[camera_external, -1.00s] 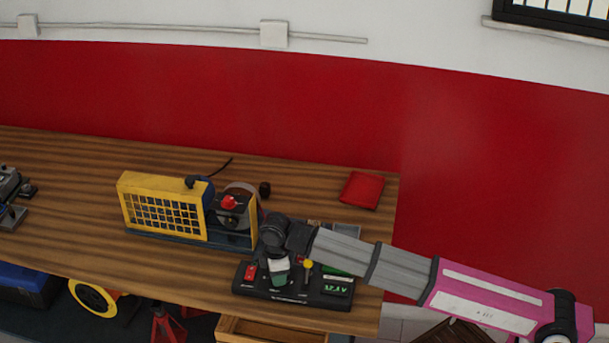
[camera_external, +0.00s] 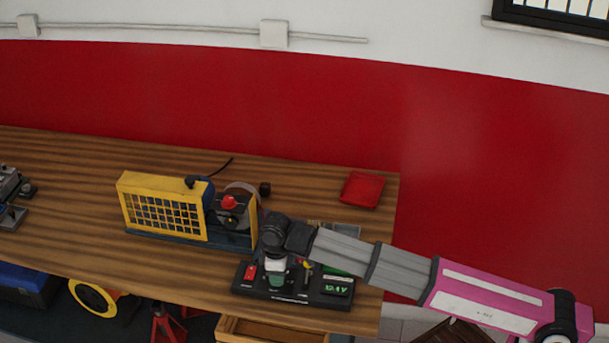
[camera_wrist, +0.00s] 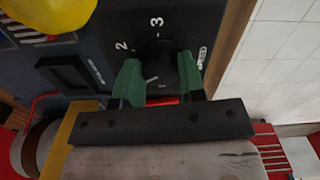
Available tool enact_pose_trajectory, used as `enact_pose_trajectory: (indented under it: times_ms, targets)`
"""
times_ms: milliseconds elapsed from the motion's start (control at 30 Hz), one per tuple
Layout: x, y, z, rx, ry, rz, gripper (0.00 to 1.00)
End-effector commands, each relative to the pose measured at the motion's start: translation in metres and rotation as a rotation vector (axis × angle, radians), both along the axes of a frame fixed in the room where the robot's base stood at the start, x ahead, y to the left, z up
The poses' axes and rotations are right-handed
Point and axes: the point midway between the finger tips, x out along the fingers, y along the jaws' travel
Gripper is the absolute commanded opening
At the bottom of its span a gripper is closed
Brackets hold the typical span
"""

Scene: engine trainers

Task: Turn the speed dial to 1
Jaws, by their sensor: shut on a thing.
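The black speed dial (camera_wrist: 158,66) sits on the dark control panel (camera_wrist: 112,30) in the wrist view. White numbers 2 and 3 and part of a "SPEED" label show around it. My gripper (camera_wrist: 160,82) has its green fingers on either side of the dial, shut on it. A white mark shows on the dial between the fingers, on the side near my wrist. The number 1 cannot be seen. In the external view my gripper (camera_external: 275,277) points down onto the control panel (camera_external: 318,300), hiding the dial there.
A red switch (camera_external: 250,271), a small lever (camera_external: 307,266) and a green-lit display (camera_external: 336,288) are close around my gripper on the panel. The yellow-caged engine trainer (camera_external: 165,210) stands behind to the left. A red folded cloth or pouch (camera_external: 362,189) lies at the back right.

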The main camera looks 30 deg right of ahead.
Motion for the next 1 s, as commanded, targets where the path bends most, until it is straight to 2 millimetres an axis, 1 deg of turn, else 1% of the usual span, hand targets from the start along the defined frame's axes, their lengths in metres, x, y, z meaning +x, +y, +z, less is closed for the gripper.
enact_pose_trajectory:
  times_ms: [67,100,167,433,567,667,767,1000]
  targets:
    - [0.0,0.0,0.001,0.001,-0.001,0.001,0.13]
    - [0.0,0.0,0.001,0.001,-0.001,0.001,0.44]
    - [0.0,0.0,0.001,0.001,-0.001,0.001,0.62]
    - [0.0,0.0,0.0,0.001,-0.001,0.001,0.62]
    - [0.001,0.0,0.006,0.002,-0.001,0.001,0.62]
    - [0.001,0.001,0.018,0.002,-0.001,0.001,0.62]
    - [0.001,0.001,0.034,0.002,-0.002,0.001,0.62]
    - [0.001,0.001,0.077,0.002,-0.001,0.001,0.62]
